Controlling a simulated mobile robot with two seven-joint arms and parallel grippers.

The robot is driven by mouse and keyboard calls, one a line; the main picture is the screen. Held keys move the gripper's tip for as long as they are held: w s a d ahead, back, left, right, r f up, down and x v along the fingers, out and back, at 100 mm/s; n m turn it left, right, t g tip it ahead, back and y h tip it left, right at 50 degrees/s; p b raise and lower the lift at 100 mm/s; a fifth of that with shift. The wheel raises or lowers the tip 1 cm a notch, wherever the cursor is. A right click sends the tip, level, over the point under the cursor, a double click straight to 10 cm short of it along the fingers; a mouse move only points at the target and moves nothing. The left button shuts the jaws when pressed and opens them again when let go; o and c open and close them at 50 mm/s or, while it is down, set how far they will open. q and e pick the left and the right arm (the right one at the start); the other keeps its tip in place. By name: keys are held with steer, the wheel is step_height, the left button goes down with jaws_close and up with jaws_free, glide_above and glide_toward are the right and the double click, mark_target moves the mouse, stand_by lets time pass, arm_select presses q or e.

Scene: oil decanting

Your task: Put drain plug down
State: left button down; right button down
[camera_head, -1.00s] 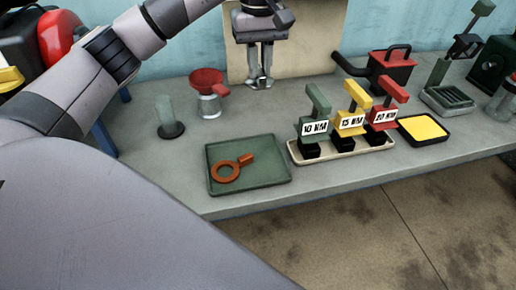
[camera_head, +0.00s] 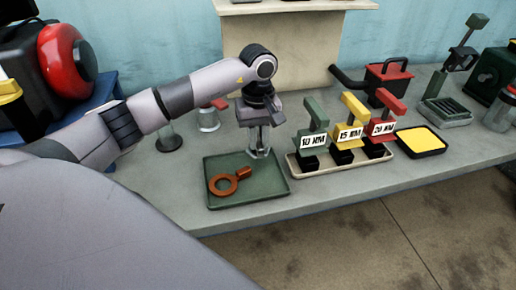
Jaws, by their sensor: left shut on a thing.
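My left gripper (camera_head: 259,152) points down over the back right part of the green tray (camera_head: 265,187). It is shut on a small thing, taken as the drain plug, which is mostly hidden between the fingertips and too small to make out. I cannot tell whether it touches the tray. An orange ring-shaped tool with a short handle (camera_head: 226,182) lies in the tray, left of the fingertips. My right gripper is not in view.
Right of the tray, a beige holder (camera_head: 301,170) bears green, yellow and red torque tools labelled 10, 15 and 20 NM. A black tray with a yellow pad (camera_head: 421,139) lies further right. The red-topped funnel jar (camera_head: 208,120) is partly behind my arm. The tray's front right is clear.

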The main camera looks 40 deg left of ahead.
mark_target(258, 142)
arm_select(q)
steer(key=shift+f, duration=2)
steer(key=shift+f, duration=0.1)
steer(key=c, duration=1.1)
jaws_free()
step_height(258, 142, up, 12)
steer(key=shift+r+b, duration=0.1)
steer(key=shift+b, duration=0.4)
